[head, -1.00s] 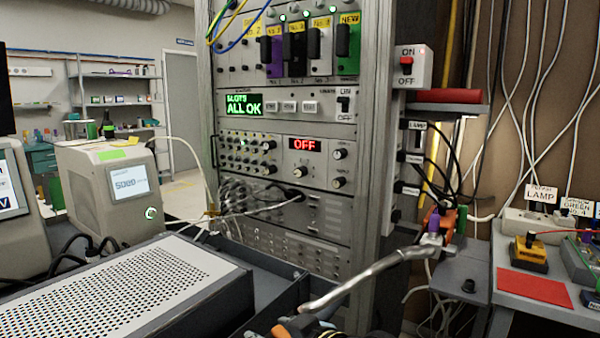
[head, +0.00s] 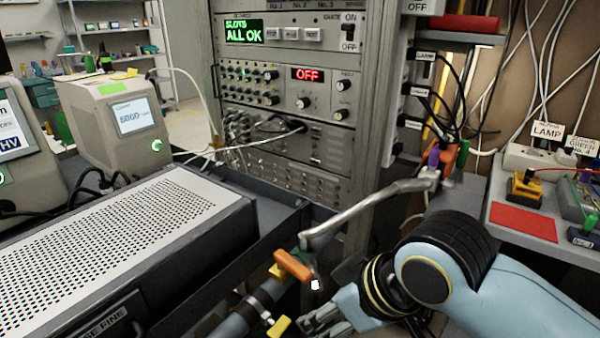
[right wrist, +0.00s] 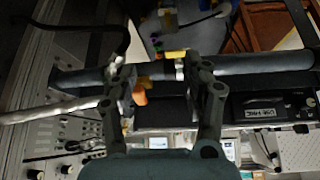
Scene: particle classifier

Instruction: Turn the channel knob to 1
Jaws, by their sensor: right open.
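A rack module with a red "OFF" display (head: 308,75) is in the head view, upper middle. It carries a larger knob (head: 303,102) below the display and two knobs at its right, an upper one (head: 343,85) and a lower one (head: 342,114). Their labels are too small to read, so I cannot tell which is the channel knob. My right gripper (head: 325,316) is low in the head view, well below and apart from the knobs. In the right wrist view its fingers (right wrist: 155,72) are spread, with a dark pipe beyond them. My left gripper is not in view.
A perforated grey box (head: 130,225) fills the lower left. Cables hang in front of the lower rack. A bench with a red mat (head: 523,222) is at the right.

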